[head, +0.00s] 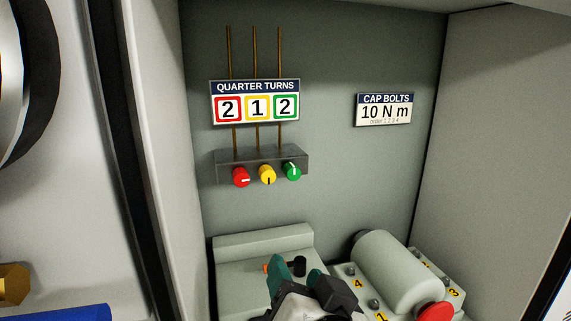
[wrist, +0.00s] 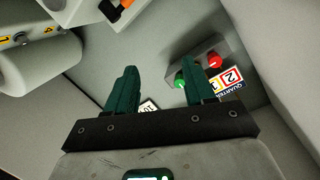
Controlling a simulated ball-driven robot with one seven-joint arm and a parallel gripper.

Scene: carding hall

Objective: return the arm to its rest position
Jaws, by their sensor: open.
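My gripper (head: 296,271) shows at the bottom centre of the head view, in front of a grey block low in the recess. Its two teal fingers are apart. In the wrist view my gripper (wrist: 160,68) is open, with nothing between the fingers. The fingers appear clear of the things around them, though in the head view the left fingertip overlaps a small orange and black part (head: 298,265), and I cannot tell the gap there.
A grey box carries red (head: 241,177), yellow (head: 267,175) and green (head: 292,171) knobs under a "2 1 2" sign (head: 255,103). A "10 N m" sign (head: 384,109) hangs right. A pale cylinder (head: 398,272) with numbered bolts stands lower right. Side walls enclose the recess.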

